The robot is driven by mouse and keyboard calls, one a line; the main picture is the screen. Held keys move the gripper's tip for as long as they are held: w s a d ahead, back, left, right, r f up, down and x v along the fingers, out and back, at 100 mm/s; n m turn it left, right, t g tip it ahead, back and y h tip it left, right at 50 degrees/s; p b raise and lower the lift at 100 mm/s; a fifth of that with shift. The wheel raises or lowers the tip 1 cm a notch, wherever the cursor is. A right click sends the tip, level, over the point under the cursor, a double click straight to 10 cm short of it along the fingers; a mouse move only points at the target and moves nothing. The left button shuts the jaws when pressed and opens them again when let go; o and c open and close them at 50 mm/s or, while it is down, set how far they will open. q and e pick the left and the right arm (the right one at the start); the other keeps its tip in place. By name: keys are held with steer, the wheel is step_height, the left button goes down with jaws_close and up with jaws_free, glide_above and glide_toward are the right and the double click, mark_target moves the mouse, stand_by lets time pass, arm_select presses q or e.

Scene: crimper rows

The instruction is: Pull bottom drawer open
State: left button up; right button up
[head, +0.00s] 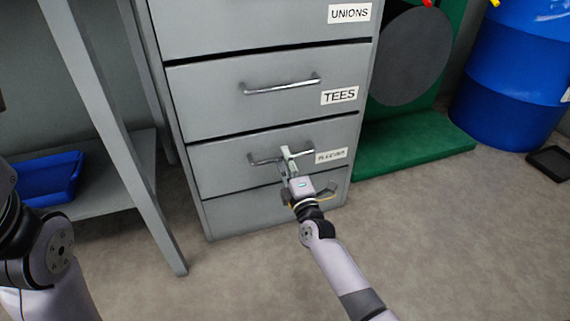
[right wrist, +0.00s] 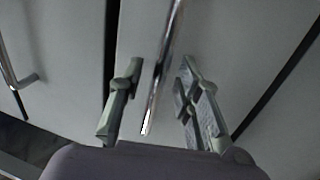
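The grey cabinet (head: 262,220) has stacked drawers with bar handles and white labels. My right gripper (head: 289,154) is at this drawer's metal handle (head: 262,160). In the right wrist view, the handle (right wrist: 162,75) runs between the two spread fingers of the gripper (right wrist: 160,68), with gaps on both sides. My left gripper is out of view; only part of that arm shows at the left.
The TEES drawer (head: 210,94) above is closed. A grey rack (head: 118,145) with a blue bin (head: 48,178) stands to the left. A green stand (head: 415,150) and blue barrel (head: 508,75) are to the right. The floor (head: 235,275) before the cabinet is clear.

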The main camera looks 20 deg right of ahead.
steer(key=shift+w+r, duration=0.1)
steer(key=shift+w, duration=0.4)
jaws_close()
stand_by(0.6)
